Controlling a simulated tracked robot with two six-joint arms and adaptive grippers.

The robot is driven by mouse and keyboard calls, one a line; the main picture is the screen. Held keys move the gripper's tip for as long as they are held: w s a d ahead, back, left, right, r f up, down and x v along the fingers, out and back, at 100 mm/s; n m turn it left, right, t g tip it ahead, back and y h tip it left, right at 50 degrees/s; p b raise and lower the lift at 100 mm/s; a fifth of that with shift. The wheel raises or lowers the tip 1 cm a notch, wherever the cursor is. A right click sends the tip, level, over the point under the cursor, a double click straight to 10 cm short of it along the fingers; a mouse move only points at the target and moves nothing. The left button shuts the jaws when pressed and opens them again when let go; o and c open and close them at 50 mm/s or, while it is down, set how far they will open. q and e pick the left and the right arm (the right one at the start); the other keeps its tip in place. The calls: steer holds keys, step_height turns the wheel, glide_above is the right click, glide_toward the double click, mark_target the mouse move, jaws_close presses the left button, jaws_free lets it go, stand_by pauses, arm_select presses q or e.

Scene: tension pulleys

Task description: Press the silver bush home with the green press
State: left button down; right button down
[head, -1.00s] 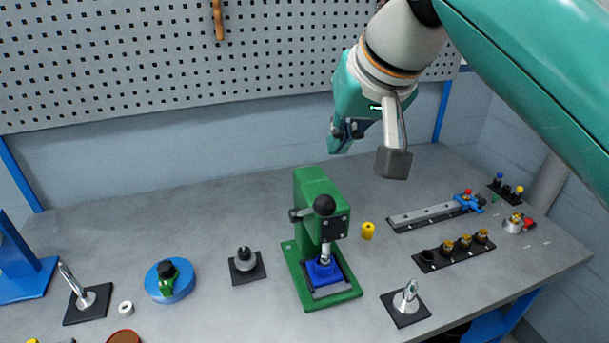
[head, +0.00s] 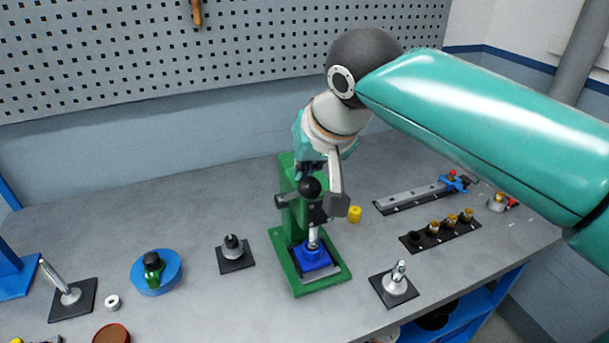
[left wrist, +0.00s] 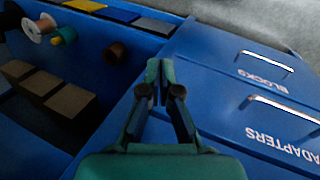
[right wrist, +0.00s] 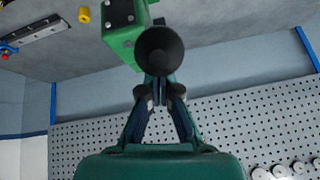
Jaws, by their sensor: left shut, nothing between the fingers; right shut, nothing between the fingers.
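The green press (head: 290,222) stands on the bench in the middle of the head view. Its lever ends in a black ball knob (head: 310,187). A blue block (head: 312,256) sits on the press base under the silver ram (head: 313,238). I cannot make out the silver bush there. My right gripper (head: 312,172) is at the top of the press by the knob; the knob (right wrist: 160,48) shows large just beyond its closed fingertips (right wrist: 159,82) in the right wrist view. Contact cannot be told. My left gripper (left wrist: 160,72) is shut and empty above blue drawers.
A yellow cylinder (head: 355,214) stands right of the press. A silver part on a black plate (head: 395,285) is at front right, and a dark rack (head: 440,232) lies behind it. A blue round fixture (head: 156,272) is on the left. Drawers (left wrist: 240,80) fill the left wrist view's right side.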

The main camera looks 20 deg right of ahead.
steer(key=shift+s+a+f, duration=0.15)
steer(key=shift+s+f, duration=0.25)
steer(key=shift+f, duration=0.1)
